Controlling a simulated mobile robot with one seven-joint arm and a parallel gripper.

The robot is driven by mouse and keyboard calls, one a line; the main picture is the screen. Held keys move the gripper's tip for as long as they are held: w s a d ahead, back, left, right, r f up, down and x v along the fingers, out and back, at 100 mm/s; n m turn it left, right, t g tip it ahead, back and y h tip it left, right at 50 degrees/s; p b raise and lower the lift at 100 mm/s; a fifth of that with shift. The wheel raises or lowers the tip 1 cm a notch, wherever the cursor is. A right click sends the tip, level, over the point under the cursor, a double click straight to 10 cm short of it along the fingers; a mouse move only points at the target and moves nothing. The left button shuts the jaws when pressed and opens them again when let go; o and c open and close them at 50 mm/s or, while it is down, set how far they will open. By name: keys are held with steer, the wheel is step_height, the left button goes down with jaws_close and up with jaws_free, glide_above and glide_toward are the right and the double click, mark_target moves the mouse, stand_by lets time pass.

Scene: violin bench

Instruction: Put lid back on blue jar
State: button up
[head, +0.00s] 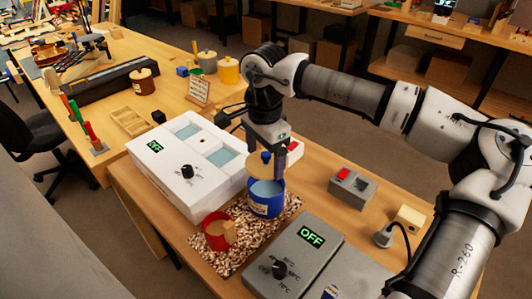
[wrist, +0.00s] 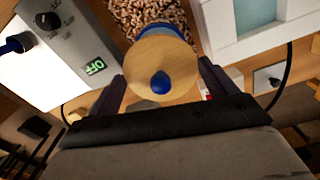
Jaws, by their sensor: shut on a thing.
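The blue jar (head: 266,205) stands upright on a speckled mat, its pale blue open mouth showing in the head view. Its lid, a round tan wooden disc (head: 260,170) with a blue knob, is above and slightly behind the mouth, apart from the rim. My gripper (head: 266,160) points down over the jar and is shut on the lid, one finger on each side. In the wrist view the lid (wrist: 178,65) lies between the fingers (wrist: 163,88), knob facing the camera. It hides most of the jar (wrist: 155,28); only a blue edge shows beyond it.
A red pot (head: 213,240) with a tan piece in it stands left of the jar on the mat (head: 240,258). A white box (head: 170,195) is behind left, a grey "OFF" unit (head: 290,258) in front, and a grey switch box (head: 352,187) at right.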

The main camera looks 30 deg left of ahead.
steer(key=shift+f+b, duration=1.9)
steer(key=shift+f, duration=1.1)
steer(key=shift+f+b, duration=0.15)
steer(key=shift+b, duration=0.45)
stand_by(0.3)
steer(key=o, duration=0.8)
steer(key=shift+o, duration=0.2)
steer(key=shift+r+p, duration=2.25)
steer(key=shift+r, duration=1.3)
